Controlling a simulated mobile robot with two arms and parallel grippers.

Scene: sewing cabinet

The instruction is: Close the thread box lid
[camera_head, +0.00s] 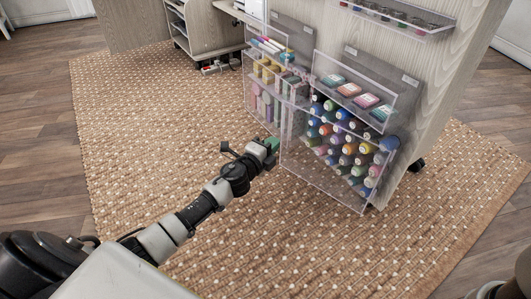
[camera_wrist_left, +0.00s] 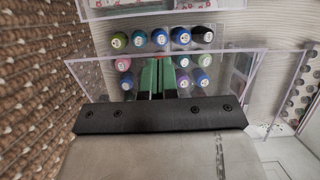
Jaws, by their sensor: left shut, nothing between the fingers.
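The thread box (camera_head: 350,145) is a clear box on the wooden cabinet panel in the head view, with rows of coloured thread spools inside. Its clear lid (camera_head: 322,183) appears to stand out from the spools at an angle; its exact opening is hard to tell. My left gripper (camera_head: 273,145) is beside the box's left edge, shut and empty. In the left wrist view its green fingertips (camera_wrist_left: 160,70) point at the spools (camera_wrist_left: 158,38), and a clear panel (camera_wrist_left: 100,75) crosses just around them. Contact is unclear. My right gripper is not in view.
A clear tray (camera_head: 352,92) with coloured packs sits above the thread box. Another clear organiser (camera_head: 266,85) is to its left. A small shelf (camera_head: 395,17) is higher up. The woven rug (camera_head: 150,130) in front is free of objects.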

